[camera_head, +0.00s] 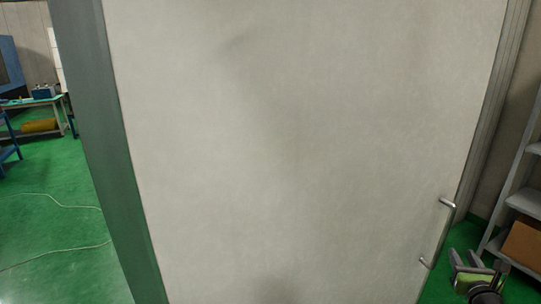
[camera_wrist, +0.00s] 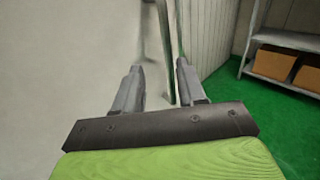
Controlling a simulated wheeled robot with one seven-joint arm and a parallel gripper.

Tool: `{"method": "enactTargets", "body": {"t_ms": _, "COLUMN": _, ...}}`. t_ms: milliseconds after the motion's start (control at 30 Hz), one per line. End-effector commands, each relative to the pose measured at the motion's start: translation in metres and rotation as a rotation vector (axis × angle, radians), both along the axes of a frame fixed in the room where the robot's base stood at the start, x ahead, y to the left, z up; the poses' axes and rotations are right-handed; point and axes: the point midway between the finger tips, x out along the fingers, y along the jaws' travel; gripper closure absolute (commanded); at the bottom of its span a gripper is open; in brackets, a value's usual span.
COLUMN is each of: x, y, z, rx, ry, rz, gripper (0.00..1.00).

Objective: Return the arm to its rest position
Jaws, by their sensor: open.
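My gripper (camera_head: 477,264) is at the lower right of the head view, to the right of and below a metal door handle (camera_head: 448,204). It also shows in the wrist view (camera_wrist: 157,74), with its two grey fingers spread apart and nothing held between them. The handle is on the right edge of a large pale door panel (camera_head: 300,150), which fills most of the head view. In the wrist view, a grey upright bar shows beyond the fingers, close to the panel. I cannot tell how far it is from the fingertips. Most of my arm is out of view.
A grey shelf (camera_head: 525,200) with a cardboard box (camera_head: 524,245) stands at the right, near my gripper. A green-grey frame (camera_head: 105,150) borders the panel on the left. Beyond it lie open green floor (camera_head: 50,220) with a thin cable and a workbench (camera_head: 35,102).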

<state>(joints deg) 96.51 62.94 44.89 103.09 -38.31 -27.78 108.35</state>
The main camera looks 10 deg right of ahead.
Motion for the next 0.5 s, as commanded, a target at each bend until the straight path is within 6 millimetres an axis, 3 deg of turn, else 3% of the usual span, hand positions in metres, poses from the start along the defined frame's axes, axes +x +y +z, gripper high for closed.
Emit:
{"method": "enactTargets", "body": {"t_ms": 67, "x": 0.025, "y": 0.033, "z": 0.005, "rx": -0.090, "ry": 0.086, "rz": 0.099, "gripper": 0.60}}
{"method": "enactTargets", "body": {"t_ms": 167, "x": 0.065, "y": 0.106, "z": 0.009, "rx": -0.326, "ry": 0.287, "rz": 0.320, "gripper": 0.60}}
{"method": "enactTargets", "body": {"t_ms": 200, "x": 0.077, "y": 0.141, "z": 0.009, "rx": -0.446, "ry": 0.378, "rz": 0.424, "gripper": 0.60}}
{"method": "enactTargets", "body": {"t_ms": 267, "x": 0.086, "y": 0.193, "z": 0.009, "rx": -0.646, "ry": 0.509, "rz": 0.584, "gripper": 0.60}}
{"method": "enactTargets", "body": {"t_ms": 300, "x": 0.087, "y": 0.228, "z": 0.010, "rx": -0.794, "ry": 0.595, "rz": 0.696, "gripper": 0.60}}
{"method": "enactTargets", "body": {"t_ms": 367, "x": 0.080, "y": 0.275, "z": 0.012, "rx": -1.022, "ry": 0.708, "rz": 0.852, "gripper": 0.60}}
{"method": "enactTargets", "body": {"t_ms": 400, "x": 0.071, "y": 0.303, "z": 0.016, "rx": -1.173, "ry": 0.772, "rz": 0.948, "gripper": 0.60}}
{"method": "enactTargets", "body": {"t_ms": 500, "x": 0.037, "y": 0.360, "z": 0.030, "rx": -1.538, "ry": 0.896, "rz": 1.156, "gripper": 0.60}}
